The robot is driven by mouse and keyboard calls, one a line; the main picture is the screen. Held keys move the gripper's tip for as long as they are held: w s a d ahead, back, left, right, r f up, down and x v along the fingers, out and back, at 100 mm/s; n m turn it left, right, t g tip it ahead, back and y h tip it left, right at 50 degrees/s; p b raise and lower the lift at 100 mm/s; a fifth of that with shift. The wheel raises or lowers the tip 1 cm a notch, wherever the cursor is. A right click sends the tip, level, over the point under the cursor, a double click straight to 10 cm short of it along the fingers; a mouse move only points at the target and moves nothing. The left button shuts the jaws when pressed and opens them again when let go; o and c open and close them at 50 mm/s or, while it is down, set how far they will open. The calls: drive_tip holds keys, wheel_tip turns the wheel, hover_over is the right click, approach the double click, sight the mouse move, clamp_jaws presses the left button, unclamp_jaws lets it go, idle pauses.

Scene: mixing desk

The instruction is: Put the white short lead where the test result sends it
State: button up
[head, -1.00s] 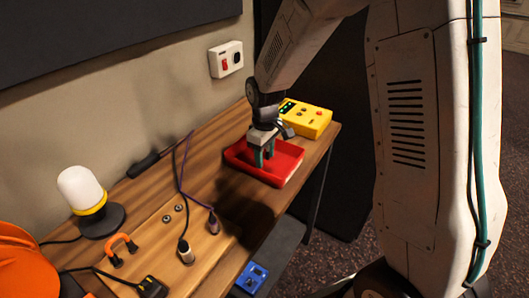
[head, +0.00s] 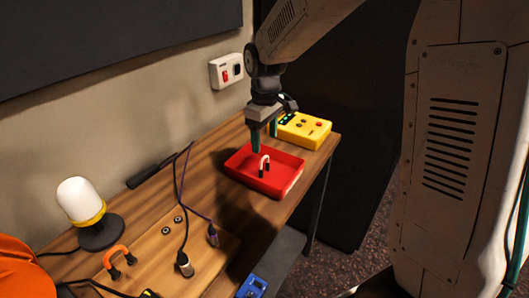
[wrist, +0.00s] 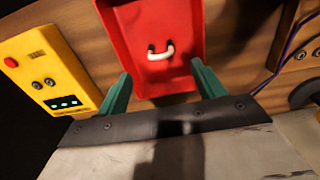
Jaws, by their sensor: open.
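The white short lead (head: 264,157), a small arch with dark ends, sits in the red tray (head: 232,168) at the desk's far end. In the wrist view the white lead (wrist: 161,55) lies on the floor of the red tray (wrist: 185,20). My gripper (head: 264,143) is open and empty above the tray, clear of the lead. In the wrist view its two green fingers (wrist: 160,72) are spread apart, with the lead ahead between them. The yellow tester (head: 303,129) stands behind the tray. In the wrist view the tester (wrist: 45,75) shows several lit green lights on its dark display.
Cables with plugs (head: 184,262) lie across the desk middle. A wall switch box (head: 227,71) is above the far end. A blue box (head: 251,287) is below the front edge.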

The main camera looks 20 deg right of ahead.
wheel_tip(320, 180, up, 2)
drive_tip(key=shift+r, duration=0.25)
drive_tip(key=s+d+r+m, duration=0.15)
drive_tip(key=s+r, duration=0.25)
drive_tip(key=s, duration=0.4)
drive_tip(key=s+d+r+m, duration=0.15)
drive_tip(key=s+r, duration=0.25)
drive_tip(key=s, duration=0.4)
drive_tip(key=s+m+t, duration=0.1)
drive_tip(key=s+m, duration=0.3)
drive_tip(key=s, duration=1)
drive_tip(key=shift+f, duration=0.45)
